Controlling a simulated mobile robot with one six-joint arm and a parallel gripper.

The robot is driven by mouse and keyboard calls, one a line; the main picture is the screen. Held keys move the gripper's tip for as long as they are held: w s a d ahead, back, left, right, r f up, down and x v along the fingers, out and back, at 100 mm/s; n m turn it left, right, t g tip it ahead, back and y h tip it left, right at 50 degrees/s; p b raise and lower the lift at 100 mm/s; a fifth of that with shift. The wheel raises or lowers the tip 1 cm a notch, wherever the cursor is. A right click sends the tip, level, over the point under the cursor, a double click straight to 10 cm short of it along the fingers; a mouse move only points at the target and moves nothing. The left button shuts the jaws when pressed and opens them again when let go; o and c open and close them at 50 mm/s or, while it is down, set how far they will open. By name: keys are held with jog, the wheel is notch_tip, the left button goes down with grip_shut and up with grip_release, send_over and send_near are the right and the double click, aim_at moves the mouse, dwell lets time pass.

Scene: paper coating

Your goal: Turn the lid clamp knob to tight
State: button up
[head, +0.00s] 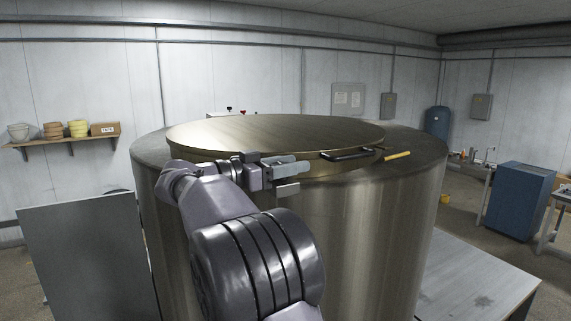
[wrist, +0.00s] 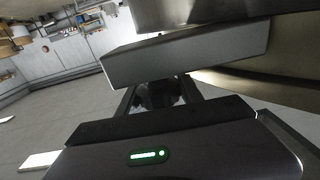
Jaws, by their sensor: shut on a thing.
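The large brushed-metal vessel (head: 385,215) stands in the middle of the head view, with a round flat lid (head: 275,132) on top. My gripper (head: 289,178) is at the front edge of the lid, level with its rim. Its fingers are closed on a small part there, which fits the lid clamp knob. The fingers hide most of that part, so its turn position cannot be read. In the wrist view a grey finger block (wrist: 188,54) lies close under a metal surface (wrist: 190,10). The part between the fingers is not clear there.

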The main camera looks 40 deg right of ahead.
jog(key=shift+s+a+f+m+g+y, duration=0.15)
jog(key=shift+m+g+y, duration=0.5)
jog(key=shift+m+g, duration=0.7)
jog(key=shift+s+r+m+g+y, duration=0.1)
jog(key=shift+s+m+g+y, duration=0.15)
jog(key=shift+m+g+y, duration=1.05)
jog(key=shift+n+g+h, duration=0.35)
jog(key=shift+g+h, duration=0.2)
jog(key=shift+g, duration=0.1)
jog(key=o, duration=1.1)
jog(key=shift+s, duration=0.1)
